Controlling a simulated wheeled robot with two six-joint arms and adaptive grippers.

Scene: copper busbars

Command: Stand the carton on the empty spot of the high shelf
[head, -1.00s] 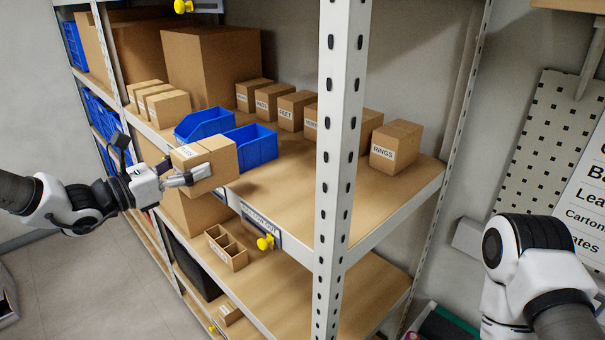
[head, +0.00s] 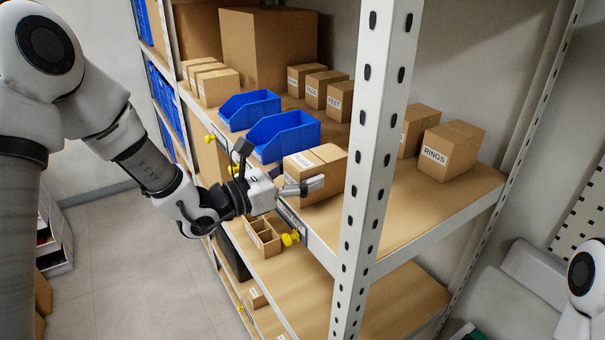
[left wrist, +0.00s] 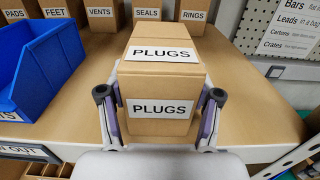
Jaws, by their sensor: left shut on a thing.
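The carton (head: 318,170) is a brown box with PLUGS labels on its top and front, and it also shows in the left wrist view (left wrist: 162,85). My left gripper (head: 302,188) is shut on it, with one finger on each side in the left wrist view (left wrist: 160,105). The carton is upright at the front edge of the high shelf (head: 425,205), right of the blue bins. I cannot tell if it touches the board. Along the back stand cartons marked PADS (left wrist: 14,12), FEET (left wrist: 60,10), VENTS (left wrist: 101,14), SEALS (left wrist: 147,10) and RINGS (left wrist: 194,14). My right gripper is out of view.
A perforated grey post (head: 376,150) stands close right of the held carton in the head view. Two blue bins (head: 285,135) sit to its left. Bare board lies between the held carton and the back row, and at the right front. Yellow knobs (head: 291,239) stick out below.

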